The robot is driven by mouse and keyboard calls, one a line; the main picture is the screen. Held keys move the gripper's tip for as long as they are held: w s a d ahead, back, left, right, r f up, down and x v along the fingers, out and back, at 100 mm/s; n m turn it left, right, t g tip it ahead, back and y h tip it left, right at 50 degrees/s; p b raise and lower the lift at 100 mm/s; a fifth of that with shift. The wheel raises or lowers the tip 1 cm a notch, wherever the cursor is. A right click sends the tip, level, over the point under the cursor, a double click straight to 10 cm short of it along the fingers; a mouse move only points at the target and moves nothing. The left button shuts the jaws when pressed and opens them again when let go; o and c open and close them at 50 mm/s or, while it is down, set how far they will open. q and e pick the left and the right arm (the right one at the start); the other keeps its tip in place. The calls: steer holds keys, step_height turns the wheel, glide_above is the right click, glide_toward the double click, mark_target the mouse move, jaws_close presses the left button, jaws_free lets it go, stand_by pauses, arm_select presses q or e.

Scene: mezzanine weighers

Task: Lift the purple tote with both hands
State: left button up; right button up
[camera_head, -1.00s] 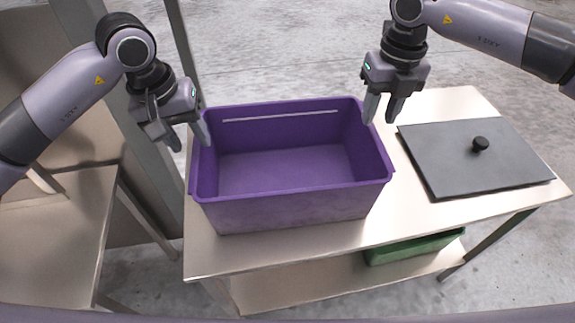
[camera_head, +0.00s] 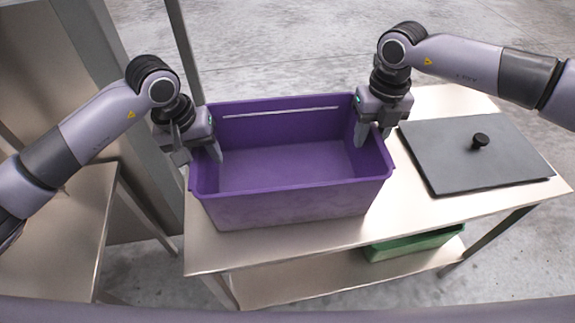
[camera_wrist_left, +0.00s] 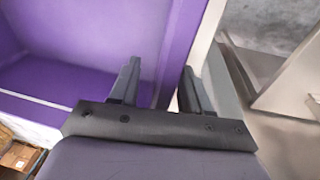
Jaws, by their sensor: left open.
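The purple tote (camera_head: 290,208) is open-topped and stands empty and level on the light bench. My left gripper (camera_head: 199,153) is at its left wall with one finger inside the tote and the other outside. In the left wrist view, the fingers (camera_wrist_left: 158,88) stand apart with the tote's purple rim (camera_wrist_left: 178,40) running between them. My right gripper (camera_head: 374,138) is at the right wall, one finger inside and the other outside, with the fingers apart. Whether its fingers touch the wall cannot be told.
A dark grey flat panel with a black knob (camera_head: 480,139) lies on the bench (camera_head: 425,215) right of the tote. A green container (camera_head: 412,244) sits on the shelf below. A grey post stands close behind my left gripper. Another table (camera_head: 55,235) is at the left.

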arm_select(q)
steer(key=c, duration=0.7)
arm_select(e)
steer(key=c, duration=0.7)
arm_select(q)
jaws_close()
steer(key=shift+d+r, duration=0.1)
arm_select(e)
steer(key=shift+a, duration=0.1)
arm_select(q)
steer(key=shift+d+r, duration=0.1)
arm_select(e)
steer(key=shift+r, duration=0.15)
